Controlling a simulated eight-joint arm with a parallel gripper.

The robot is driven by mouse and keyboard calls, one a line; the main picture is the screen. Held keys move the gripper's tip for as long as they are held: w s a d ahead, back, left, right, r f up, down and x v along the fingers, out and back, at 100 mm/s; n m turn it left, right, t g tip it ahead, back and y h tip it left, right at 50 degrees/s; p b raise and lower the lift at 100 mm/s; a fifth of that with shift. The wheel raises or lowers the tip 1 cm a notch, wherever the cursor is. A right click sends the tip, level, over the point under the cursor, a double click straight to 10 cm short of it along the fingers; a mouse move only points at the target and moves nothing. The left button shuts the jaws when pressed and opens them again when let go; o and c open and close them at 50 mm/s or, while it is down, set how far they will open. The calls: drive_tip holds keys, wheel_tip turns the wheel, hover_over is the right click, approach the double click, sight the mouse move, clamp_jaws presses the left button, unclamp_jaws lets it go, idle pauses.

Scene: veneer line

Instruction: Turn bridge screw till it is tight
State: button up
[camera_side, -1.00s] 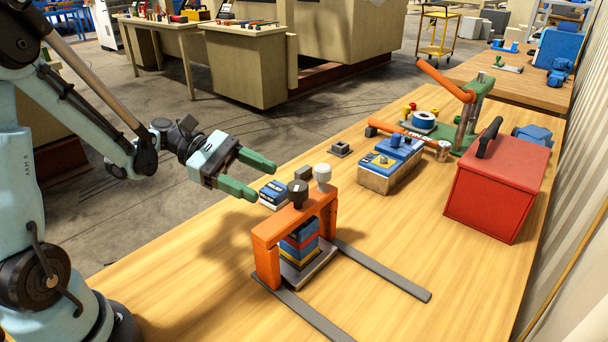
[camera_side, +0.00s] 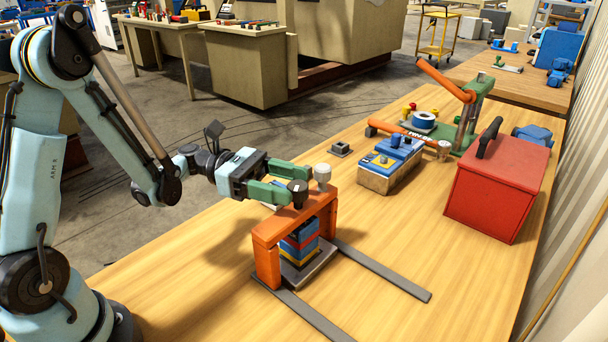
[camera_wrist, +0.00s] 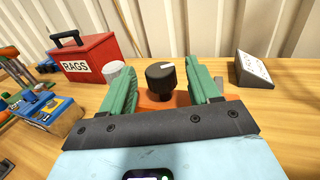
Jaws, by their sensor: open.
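The orange bridge (camera_side: 268,233) stands over a stack of blue, red and yellow pieces (camera_side: 300,238) on a grey plate. A black knob (camera_side: 297,187) sits on top of the bridge. In the wrist view the black knob (camera_wrist: 160,78) has a white mark on its top. A pale grey knob (camera_side: 322,173) stands at the bridge's far end; it shows outside the left finger in the wrist view (camera_wrist: 114,68). My gripper (camera_side: 297,181) is open, its green fingers on either side of the black knob. In the wrist view (camera_wrist: 158,76) gaps show between knob and fingers.
Two grey rails (camera_side: 382,270) run along the wooden table by the bridge. A red RAGS box (camera_side: 500,185), a tan and blue block (camera_side: 390,170) and a green fixture with an orange lever (camera_side: 445,80) stand beyond. The table's near right is clear.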

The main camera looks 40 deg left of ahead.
drive_tip(key=shift+x, duration=1.25)
drive_tip(key=shift+c, duration=0.2)
drive_tip(key=c, duration=0.9)
drive_tip(key=shift+g, duration=0.3)
drive_tip(key=shift+m+g+h, duration=0.2)
drive_tip(key=shift+m+g, duration=1.25)
drive_tip(key=shift+g, duration=0.65)
drive_tip(key=shift+m+g+h, duration=0.2)
drive_tip(key=shift+m+g, duration=1.25)
drive_tip(key=shift+g, duration=0.95)
